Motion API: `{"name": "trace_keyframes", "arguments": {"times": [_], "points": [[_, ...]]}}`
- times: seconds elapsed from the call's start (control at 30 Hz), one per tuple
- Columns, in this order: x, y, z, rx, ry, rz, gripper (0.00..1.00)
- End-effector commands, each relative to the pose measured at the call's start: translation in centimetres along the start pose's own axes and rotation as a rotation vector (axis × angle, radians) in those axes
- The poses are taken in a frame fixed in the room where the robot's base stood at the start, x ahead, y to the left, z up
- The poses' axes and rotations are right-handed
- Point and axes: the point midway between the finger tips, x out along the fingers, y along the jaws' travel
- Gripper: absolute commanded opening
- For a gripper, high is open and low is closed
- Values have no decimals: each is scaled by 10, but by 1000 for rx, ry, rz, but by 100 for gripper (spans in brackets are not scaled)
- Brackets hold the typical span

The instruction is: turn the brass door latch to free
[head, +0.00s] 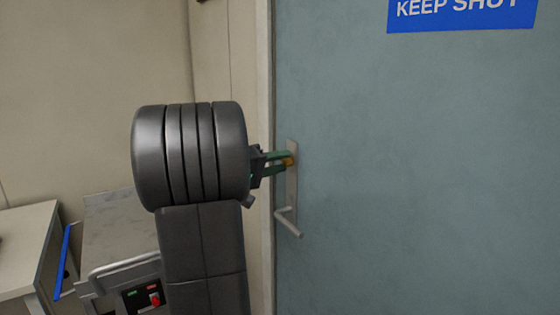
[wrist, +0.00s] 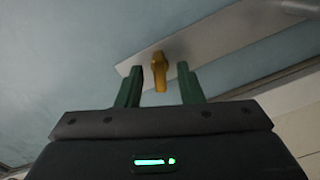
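The brass latch (head: 289,161) sits on the upper part of a metal plate (head: 292,188) on the blue-green door (head: 420,170). In the wrist view the latch (wrist: 159,70) stands out from the plate (wrist: 210,42), between my two green fingers. My gripper (wrist: 157,82) is open, with a visible gap on each side of the latch. In the head view my gripper (head: 283,162) reaches the latch from the left, and its fingers partly cover it.
A lever handle (head: 288,222) is below the latch on the same plate. A blue sign (head: 462,12) is high on the door. The door frame (head: 266,60) is close by my gripper. A cart (head: 125,245) and a pale table (head: 25,245) stand at lower left.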

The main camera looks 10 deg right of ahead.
Motion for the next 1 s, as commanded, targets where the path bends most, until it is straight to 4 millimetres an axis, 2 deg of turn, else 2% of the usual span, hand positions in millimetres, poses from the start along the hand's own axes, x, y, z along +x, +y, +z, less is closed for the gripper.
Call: {"name": "trace_keyframes", "arguments": {"times": [0.37,0.53,0.57,0.8,1.0], "points": [[6,0,0,0,1,0,34],[6,0,0,0,0,0,2],[6,0,0,0,0,0,0],[6,-1,1,-27,0,0,0],[5,-2,1,-175,0,0,0]]}}
